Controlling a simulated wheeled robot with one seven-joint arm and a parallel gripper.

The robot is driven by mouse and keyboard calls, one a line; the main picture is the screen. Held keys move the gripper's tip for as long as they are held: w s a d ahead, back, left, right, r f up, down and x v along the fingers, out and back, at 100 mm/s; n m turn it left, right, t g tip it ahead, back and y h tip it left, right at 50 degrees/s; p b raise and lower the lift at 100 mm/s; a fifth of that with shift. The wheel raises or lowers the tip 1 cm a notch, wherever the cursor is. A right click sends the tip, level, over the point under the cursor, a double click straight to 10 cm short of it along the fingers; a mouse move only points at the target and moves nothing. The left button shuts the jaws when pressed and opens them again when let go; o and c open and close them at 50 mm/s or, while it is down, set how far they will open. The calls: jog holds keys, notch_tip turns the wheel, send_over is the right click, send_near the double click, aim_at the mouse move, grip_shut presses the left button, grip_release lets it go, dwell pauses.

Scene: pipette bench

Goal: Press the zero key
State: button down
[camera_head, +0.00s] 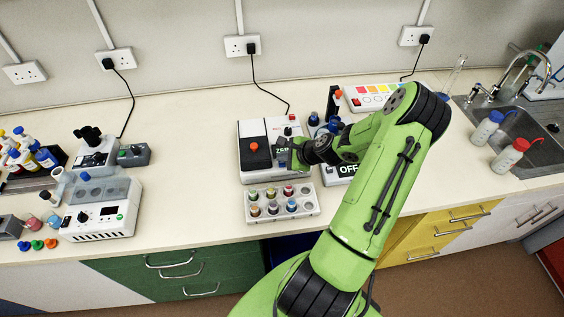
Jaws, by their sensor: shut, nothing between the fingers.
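A white and black bench instrument (253,128) stands at the middle of the bench, with an orange-red knob (254,147) on its dark top. At its right side a small dark panel (282,149) shows the letters "ZER", the rest cut off by my gripper. My gripper (283,158) is shut and empty, over the instrument's right side, close to this panel. The zero key itself cannot be made out clearly; my gripper may cover it. I cannot tell whether the fingertips touch anything.
A white rack (252,220) of colored-cap vials stands just in front of the instrument. A panel reading "OFF" (349,169) is partly behind my arm. A white block heater (75,231) is at left, a sink (520,130) at right. Bench between heater and instrument is clear.

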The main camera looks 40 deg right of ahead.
aim_at(284, 164)
jog(key=shift+f, duration=0.45)
dwell(0.3)
jog(key=shift+r+p, duration=0.6)
jog(key=shift+r, duration=0.4)
notch_tip(284, 164, up, 6)
jog(key=p, duration=0.5)
